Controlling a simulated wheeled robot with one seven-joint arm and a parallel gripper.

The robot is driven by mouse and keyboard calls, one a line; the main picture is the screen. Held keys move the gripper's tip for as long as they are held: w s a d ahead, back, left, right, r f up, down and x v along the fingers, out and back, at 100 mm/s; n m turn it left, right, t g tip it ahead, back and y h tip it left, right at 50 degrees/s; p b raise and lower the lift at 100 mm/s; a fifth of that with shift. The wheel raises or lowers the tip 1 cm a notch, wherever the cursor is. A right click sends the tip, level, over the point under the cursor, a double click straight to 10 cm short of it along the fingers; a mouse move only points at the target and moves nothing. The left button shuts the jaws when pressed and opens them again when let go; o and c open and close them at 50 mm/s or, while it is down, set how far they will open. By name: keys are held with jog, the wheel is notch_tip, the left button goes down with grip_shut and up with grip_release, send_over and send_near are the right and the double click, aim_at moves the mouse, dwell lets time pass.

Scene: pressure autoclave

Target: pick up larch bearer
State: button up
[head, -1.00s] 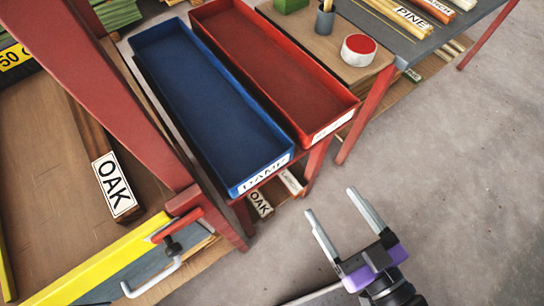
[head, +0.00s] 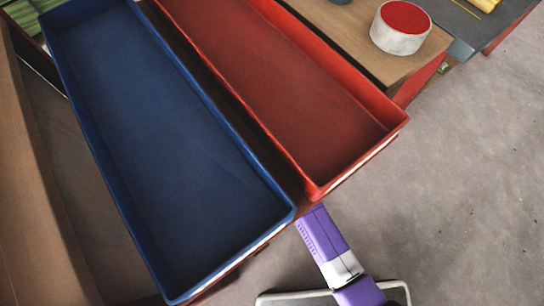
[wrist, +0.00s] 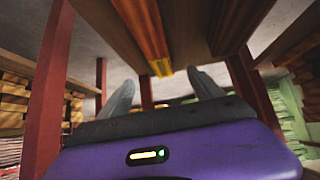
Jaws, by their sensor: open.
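In the wrist view, an orange-brown wooden bar (wrist: 146,32) runs from the top edge towards the middle and ends in a yellowish tip just beyond my open fingers. No readable label shows, so I cannot tell whether it is the larch bearer. My gripper (wrist: 160,76) is open, its two grey fingers apart with nothing visibly held between them. A darker bar (wrist: 236,22) lies to the right of the orange-brown one. In the head view, only my purple and white wrist section shows, in front of the trays; the fingers are hidden there.
A blue tray (head: 165,280) and a red tray (head: 362,152) cover the space below them in the head view. A white tub with a red top (head: 401,30) stands beyond. Red posts (wrist: 50,90) flank my gripper in the wrist view. Open floor (head: 470,180) lies right.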

jog(key=s+f, duration=0.1)
jog(key=s+d+f+g, duration=0.1)
jog(key=f, duration=0.1)
jog(key=s+d+f+g, duration=0.1)
jog(key=f, duration=0.1)
jog(key=shift+h, duration=0.4)
jog(key=b+x, duration=0.1)
jog(key=x, duration=0.1)
jog(key=b+x, duration=0.2)
jog(key=d+b+x, duration=0.1)
jog(key=x, duration=0.1)
jog(key=shift+f, duration=0.5)
jog(key=shift+w+a+f+b, duration=0.2)
jog(key=shift+w+f+b, duration=0.15)
jog(key=shift+f+b, duration=0.05)
jog(key=shift+c, duration=0.2)
grip_shut()
jog(key=shift+w+r, duration=0.1)
jog(key=shift+r, duration=0.1)
